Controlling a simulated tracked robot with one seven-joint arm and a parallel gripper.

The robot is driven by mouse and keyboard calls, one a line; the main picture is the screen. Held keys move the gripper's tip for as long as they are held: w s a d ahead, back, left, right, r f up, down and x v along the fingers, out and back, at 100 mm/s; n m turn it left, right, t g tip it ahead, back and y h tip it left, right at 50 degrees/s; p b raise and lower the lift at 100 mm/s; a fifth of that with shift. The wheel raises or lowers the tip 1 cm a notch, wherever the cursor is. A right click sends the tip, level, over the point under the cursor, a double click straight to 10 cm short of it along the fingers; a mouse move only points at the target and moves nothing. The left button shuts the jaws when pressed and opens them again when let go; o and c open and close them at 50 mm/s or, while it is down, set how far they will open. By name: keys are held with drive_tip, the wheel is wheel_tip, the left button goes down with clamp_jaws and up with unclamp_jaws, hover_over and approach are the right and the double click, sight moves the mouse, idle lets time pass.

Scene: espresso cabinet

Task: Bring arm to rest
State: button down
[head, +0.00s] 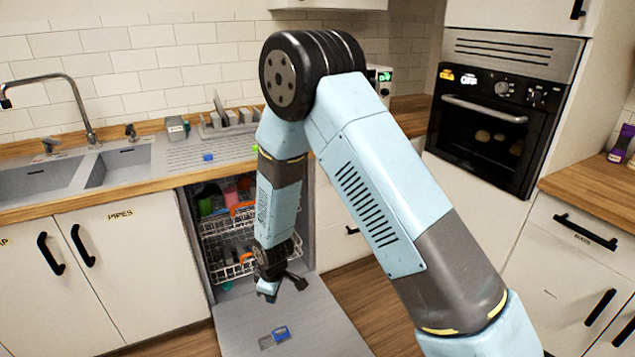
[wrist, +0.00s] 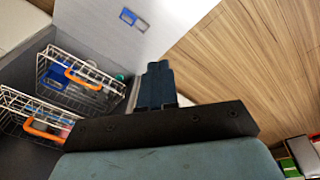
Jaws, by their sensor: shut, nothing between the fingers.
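My arm is bent in a high arch across the middle of the head view. My gripper (head: 283,289) hangs low in front of the open dishwasher, above its lowered door (head: 235,325). In the wrist view my gripper (wrist: 158,75) has its fingers together, with nothing held between them. It is apart from the racks and the door.
A blue-rimmed piece (head: 281,334) lies on the lowered door. A sink (head: 40,180) is left, and an oven (head: 490,120) is right. Wooden floor (wrist: 240,60) beside the door is clear.

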drive_tip(key=w+d+r+m+t, duration=0.1)
drive_tip(key=d+r+m, duration=0.1)
drive_tip(key=d+r, duration=0.65)
drive_tip(key=d+r+m, duration=0.3)
drive_tip(key=d+r, duration=0.2)
drive_tip(key=r, duration=0.7)
drive_tip(key=w+d+r+m+t, duration=0.1)
drive_tip(key=d+r+m, duration=0.1)
drive_tip(key=d+r, duration=0.65)
drive_tip(key=s+d+r+m+t, duration=0.1)
drive_tip(key=s+d+r+m, duration=0.3)
drive_tip(key=s+d+r, duration=0.3)
drive_tip(key=s+d+r+m+t+h, duration=0.1)
drive_tip(key=s+d+r+m, duration=0.3)
drive_tip(key=s+d+r, duration=0.3)
drive_tip(key=s+r, duration=0.3)
drive_tip(key=s, duration=0.4)
drive_tip(key=shift+s+d, duration=0.15)
drive_tip(key=shift+d, duration=0.15)
